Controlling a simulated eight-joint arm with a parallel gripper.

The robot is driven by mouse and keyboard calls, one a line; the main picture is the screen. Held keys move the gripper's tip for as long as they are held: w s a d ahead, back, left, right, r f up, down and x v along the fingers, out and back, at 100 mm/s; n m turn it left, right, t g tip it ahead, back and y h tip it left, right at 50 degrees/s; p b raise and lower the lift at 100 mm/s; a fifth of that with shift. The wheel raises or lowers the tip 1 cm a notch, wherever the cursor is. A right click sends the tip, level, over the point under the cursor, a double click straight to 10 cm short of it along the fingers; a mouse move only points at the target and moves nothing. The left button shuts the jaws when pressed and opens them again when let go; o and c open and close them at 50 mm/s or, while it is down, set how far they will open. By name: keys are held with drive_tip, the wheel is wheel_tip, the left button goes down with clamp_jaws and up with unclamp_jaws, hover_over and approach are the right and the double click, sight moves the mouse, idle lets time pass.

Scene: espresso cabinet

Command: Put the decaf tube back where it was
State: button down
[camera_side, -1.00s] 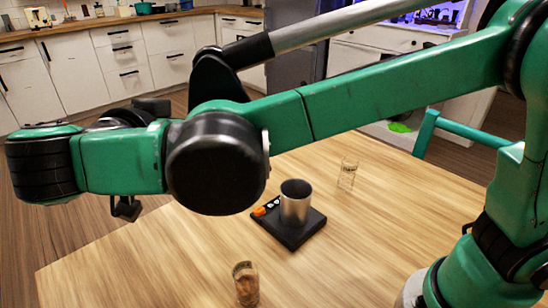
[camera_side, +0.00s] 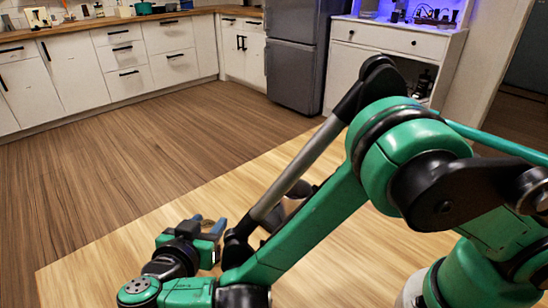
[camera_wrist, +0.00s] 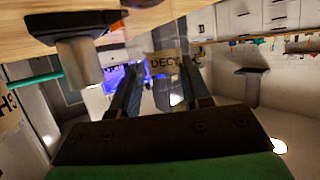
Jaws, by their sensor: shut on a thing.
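The decaf tube (camera_wrist: 163,66) shows in the wrist view as a pale label with letters like "DEC" between my two fingers. My gripper (camera_wrist: 160,82) is shut on it. The rest of the tube is hidden or blurred. In the side view my gripper (camera_side: 208,226) is at the lower left, over the table's left part. The tube cannot be made out clearly there. The cabinet with the blue-lit shelf (camera_side: 405,14) stands at the back right, and its blue glow shows behind my fingers in the wrist view.
The wrist view is turned over, with the wooden table (camera_wrist: 30,25) at the top. A metal cup (camera_wrist: 80,75) stands on a black scale (camera_wrist: 72,24) at its upper left. My arm covers much of the table in the side view. A grey fridge (camera_side: 296,60) stands at the back.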

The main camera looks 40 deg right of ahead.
drive_tip(key=shift+c, duration=2.1)
unclamp_jaws()
drive_tip(key=shift+f, duration=0.15)
